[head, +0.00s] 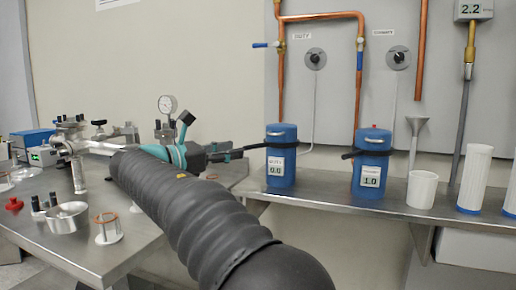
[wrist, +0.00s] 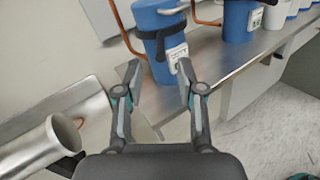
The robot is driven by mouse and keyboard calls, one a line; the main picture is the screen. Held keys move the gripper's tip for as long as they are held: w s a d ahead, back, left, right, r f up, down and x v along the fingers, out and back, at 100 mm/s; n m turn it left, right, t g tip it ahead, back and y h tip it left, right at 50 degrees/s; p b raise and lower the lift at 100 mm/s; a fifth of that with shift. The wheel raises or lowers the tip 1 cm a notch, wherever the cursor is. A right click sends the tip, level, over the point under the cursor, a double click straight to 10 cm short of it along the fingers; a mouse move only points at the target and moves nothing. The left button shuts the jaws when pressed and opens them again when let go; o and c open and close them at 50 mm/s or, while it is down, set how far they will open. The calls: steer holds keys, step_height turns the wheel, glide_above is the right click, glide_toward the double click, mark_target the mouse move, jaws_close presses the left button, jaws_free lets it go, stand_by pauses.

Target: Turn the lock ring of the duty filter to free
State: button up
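Two blue canisters stand on the steel shelf. The left one, the duty filter (head: 281,170), is below a wall label that seems to read DUTY and has a small display. A black lock ring (head: 277,134) circles its upper part, with a dark handle pointing left towards my gripper (head: 236,153). In the wrist view the duty filter (wrist: 157,18) is top centre, with the black ring (wrist: 160,34) and part of its handle above the fingertips. My gripper (wrist: 160,75) is open, with nothing between its fingers; contact with the handle cannot be told.
The standby canister (head: 371,175) stands to the right, with a similar black ring. White cups (head: 422,189) stand farther right. Copper pipes (head: 360,80) run behind. A metal pipe assembly (head: 78,150) and small parts occupy the left bench.

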mark_target(270, 144)
steer(key=x, duration=0.9)
jaws_close()
